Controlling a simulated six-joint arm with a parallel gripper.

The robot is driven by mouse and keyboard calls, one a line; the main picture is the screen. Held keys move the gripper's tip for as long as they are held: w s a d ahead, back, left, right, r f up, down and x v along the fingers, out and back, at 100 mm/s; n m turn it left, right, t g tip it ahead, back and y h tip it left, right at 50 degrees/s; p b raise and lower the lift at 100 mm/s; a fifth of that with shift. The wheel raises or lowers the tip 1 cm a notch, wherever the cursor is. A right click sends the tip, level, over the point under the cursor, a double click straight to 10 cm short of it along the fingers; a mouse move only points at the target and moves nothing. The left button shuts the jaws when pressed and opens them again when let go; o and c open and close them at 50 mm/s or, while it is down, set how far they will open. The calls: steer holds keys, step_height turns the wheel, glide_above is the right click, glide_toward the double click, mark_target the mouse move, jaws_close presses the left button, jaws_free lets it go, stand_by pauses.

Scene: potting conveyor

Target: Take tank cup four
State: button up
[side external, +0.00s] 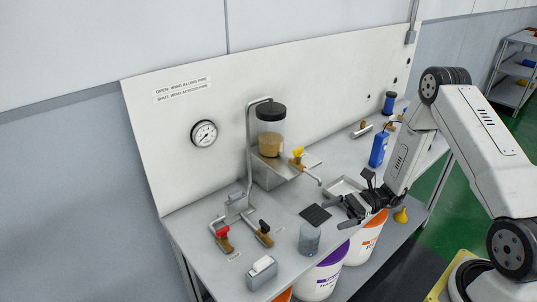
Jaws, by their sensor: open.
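A clear, bluish-grey cup (309,240) stands upright near the front edge of the bench. A tank (271,130) with a black lid and tan contents stands on a raised metal stand against the back panel. A yellow-handled valve (298,157) and a spout are to its lower right. My gripper (335,213) is open and appears empty, to the upper right of the cup and apart from it. Its fingers point left, near a small black mat (315,214). I cannot read any number on the cup.
A red-handled valve (222,239) and a black-handled valve (264,234) sit on pipes at the left. A grey box (262,271) is at the front left. A blue bottle (378,148) and metal tray (345,186) lie farther right. Buckets (322,277) stand below the bench edge.

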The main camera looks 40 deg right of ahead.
steer(key=shift+w+d+f+m+t, duration=0.2)
steer(key=shift+w+d+m+t, duration=0.1)
steer(key=shift+d+m+t, duration=0.35)
steer(key=shift+a, duration=0.15)
glide_toward(309, 239)
steer(key=shift+w+f, duration=0.65)
steer(key=shift+f, duration=0.2)
steer(key=shift+w+f, duration=0.7)
steer(key=shift+f, duration=0.15)
steer(key=shift+x, duration=0.9)
steer(key=shift+a, duration=0.1)
steer(key=shift+x, duration=2.85)
steer(key=shift+r, duration=0.1)
